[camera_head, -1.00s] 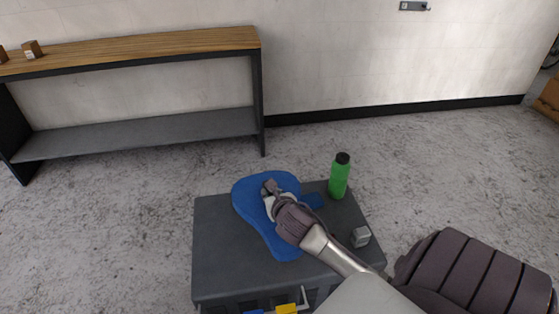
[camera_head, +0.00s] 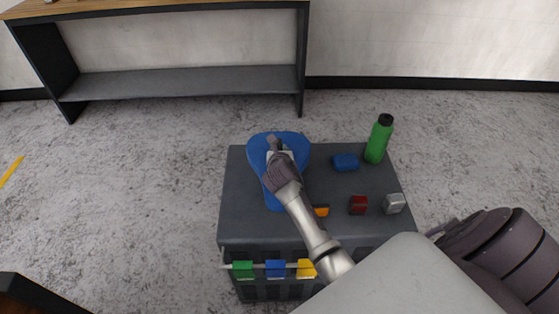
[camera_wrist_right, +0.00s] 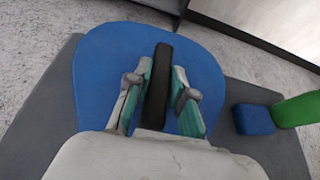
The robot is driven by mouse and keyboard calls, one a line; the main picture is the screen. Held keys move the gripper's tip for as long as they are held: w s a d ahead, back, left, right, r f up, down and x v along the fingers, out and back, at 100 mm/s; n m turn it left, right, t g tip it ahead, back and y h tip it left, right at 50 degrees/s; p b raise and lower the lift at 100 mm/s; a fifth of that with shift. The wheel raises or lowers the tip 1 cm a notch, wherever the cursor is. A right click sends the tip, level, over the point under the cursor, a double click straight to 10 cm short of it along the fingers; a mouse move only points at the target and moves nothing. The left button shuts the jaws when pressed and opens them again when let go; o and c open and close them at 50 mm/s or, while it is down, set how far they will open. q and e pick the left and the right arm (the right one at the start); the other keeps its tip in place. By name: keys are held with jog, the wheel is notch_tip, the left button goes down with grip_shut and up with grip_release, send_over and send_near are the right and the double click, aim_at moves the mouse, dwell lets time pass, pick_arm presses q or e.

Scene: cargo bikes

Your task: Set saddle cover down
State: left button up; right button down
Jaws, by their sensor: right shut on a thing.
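The blue saddle cover (camera_head: 261,155) is at the far left part of the dark grey cart top (camera_head: 240,205), wide end away from me and past the back edge in the picture. My right gripper (camera_head: 276,150) is over it. In the right wrist view, the fingers (camera_wrist_right: 158,95) with teal pads stand on both sides of a black bar on the blue cover (camera_wrist_right: 100,75), shut on it. Whether the cover touches the cart top or hangs just above it, I cannot tell. My left gripper is not in view.
On the cart top are a green bottle (camera_head: 379,140), a blue block (camera_head: 345,162), a dark red block (camera_head: 358,204), a silver block (camera_head: 394,203) and a partly hidden orange piece (camera_head: 321,211). Coloured tags (camera_head: 276,269) line the cart's front. A wood-topped shelf (camera_head: 180,83) stands behind.

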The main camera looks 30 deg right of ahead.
notch_tip(320, 180, down, 4)
jog(key=shift+r+b, duration=0.1)
jog(key=shift+b, duration=0.4)
jog(key=c, duration=1)
grip_release()
jog(key=shift+s, duration=0.15)
jog(key=p+v, duration=0.2)
jog(key=v, duration=1)
jog(key=shift+a, duration=0.1)
